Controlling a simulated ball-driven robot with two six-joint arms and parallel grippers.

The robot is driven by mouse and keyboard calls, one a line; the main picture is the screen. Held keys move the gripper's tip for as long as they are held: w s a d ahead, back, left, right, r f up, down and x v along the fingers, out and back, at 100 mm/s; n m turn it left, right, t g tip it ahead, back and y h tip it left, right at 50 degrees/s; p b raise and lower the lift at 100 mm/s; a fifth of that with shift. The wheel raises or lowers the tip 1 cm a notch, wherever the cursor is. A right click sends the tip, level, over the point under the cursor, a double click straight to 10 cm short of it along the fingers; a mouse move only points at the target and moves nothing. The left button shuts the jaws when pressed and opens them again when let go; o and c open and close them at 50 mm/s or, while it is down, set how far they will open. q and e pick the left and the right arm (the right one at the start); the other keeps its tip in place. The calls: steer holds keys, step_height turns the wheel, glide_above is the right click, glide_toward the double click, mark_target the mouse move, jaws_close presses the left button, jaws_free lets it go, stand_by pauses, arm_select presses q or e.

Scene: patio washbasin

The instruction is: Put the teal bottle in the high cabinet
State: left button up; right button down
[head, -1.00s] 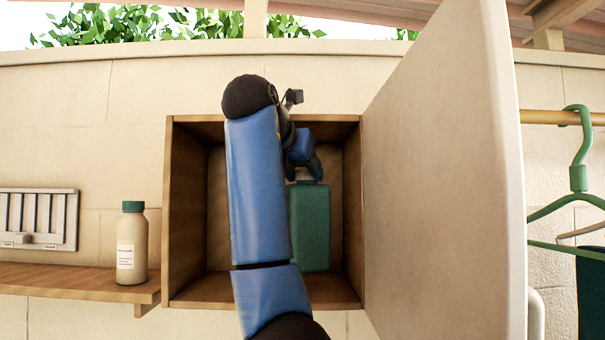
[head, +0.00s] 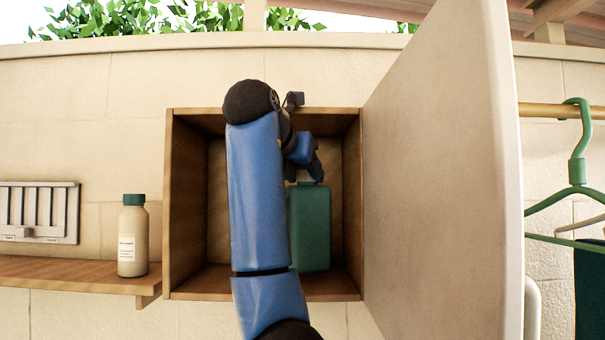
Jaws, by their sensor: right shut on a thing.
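The teal bottle (head: 312,228) is upright inside the wooden high cabinet (head: 188,285), right of its middle. Its left side is hidden behind my blue right arm. My right gripper (head: 307,175) reaches into the cabinet from above the bottle and is shut on the bottle's top. The bottle's base appears at or very near the cabinet floor; I cannot tell whether it touches. The cabinet door (head: 440,170) stands wide open to the right. My left gripper is not in view.
A wooden shelf (head: 70,275) to the left holds a cream bottle (head: 133,238) with a green cap. Green hangers (head: 578,170) hang on a rail at the right. Free room shows on the cabinet's left side.

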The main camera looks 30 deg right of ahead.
steer(key=shift+s+a+f, duration=0.1)
steer(key=shift+f, duration=0.15)
steer(key=shift+s+f+b, duration=0.1)
steer(key=shift+f+b, duration=0.05)
steer(key=shift+b, duration=0.2)
steer(key=shift+c, duration=2.3)
jaws_free()
steer(key=shift+a+f, duration=0.1)
steer(key=shift+f, duration=0.05)
